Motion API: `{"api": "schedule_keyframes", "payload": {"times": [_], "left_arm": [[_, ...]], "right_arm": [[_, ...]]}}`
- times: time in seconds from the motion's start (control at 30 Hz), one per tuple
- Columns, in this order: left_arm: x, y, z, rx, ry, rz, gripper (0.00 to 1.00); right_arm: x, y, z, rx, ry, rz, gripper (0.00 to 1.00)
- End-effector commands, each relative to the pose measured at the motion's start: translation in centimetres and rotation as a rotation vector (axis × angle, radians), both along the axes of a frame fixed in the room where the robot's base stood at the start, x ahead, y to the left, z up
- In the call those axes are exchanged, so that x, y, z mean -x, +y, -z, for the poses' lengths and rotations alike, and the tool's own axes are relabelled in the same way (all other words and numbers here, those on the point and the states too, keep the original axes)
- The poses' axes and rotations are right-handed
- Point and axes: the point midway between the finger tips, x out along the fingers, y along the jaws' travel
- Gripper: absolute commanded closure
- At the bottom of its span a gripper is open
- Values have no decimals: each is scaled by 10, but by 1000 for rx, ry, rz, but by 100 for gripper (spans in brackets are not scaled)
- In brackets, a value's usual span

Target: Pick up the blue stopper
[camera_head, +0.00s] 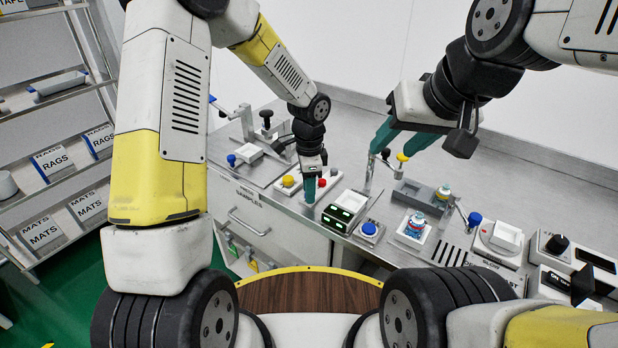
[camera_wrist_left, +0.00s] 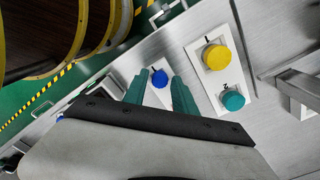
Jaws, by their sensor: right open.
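Several blue round tops show, and I cannot tell which is the stopper. In the head view, one blue top (camera_head: 369,228) sits on a small plate near the counter's front edge, another blue ball (camera_head: 474,219) is farther right, and a blue knob (camera_head: 231,160) is at far left. My left gripper (camera_head: 309,190) points down over the counter beside the button plate. In the left wrist view a blue round top (camera_wrist_left: 160,78) shows between its two separated teal fingers (camera_wrist_left: 158,92), not clasped. My right gripper (camera_head: 400,140) is open and empty above the counter's right half.
A yellow button (camera_head: 288,181) and a red button (camera_head: 321,182) sit by the left gripper. A box with green displays (camera_head: 345,210) stands close by. Shelves (camera_head: 50,160) stand at left.

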Motion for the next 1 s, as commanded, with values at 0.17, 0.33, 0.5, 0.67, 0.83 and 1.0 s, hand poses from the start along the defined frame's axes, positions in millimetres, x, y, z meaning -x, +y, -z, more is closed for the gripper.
{"api": "schedule_keyframes", "payload": {"times": [0.17,0.33,0.5,0.67,0.83,1.0], "left_arm": [[0,0,0,0,0,0,100],[0,0,0,0,0,0,100],[0,0,-2,0,-1,0,100],[-1,0,-12,1,-2,0,100],[-1,0,-34,1,-4,-2,100],[32,-4,-39,-2,0,4,100]], "right_arm": [[0,0,0,0,0,0,55],[0,0,0,0,0,0,55],[0,0,0,0,0,0,55],[0,0,0,0,0,0,55],[0,0,0,0,0,0,55],[0,0,0,0,0,0,55]]}}
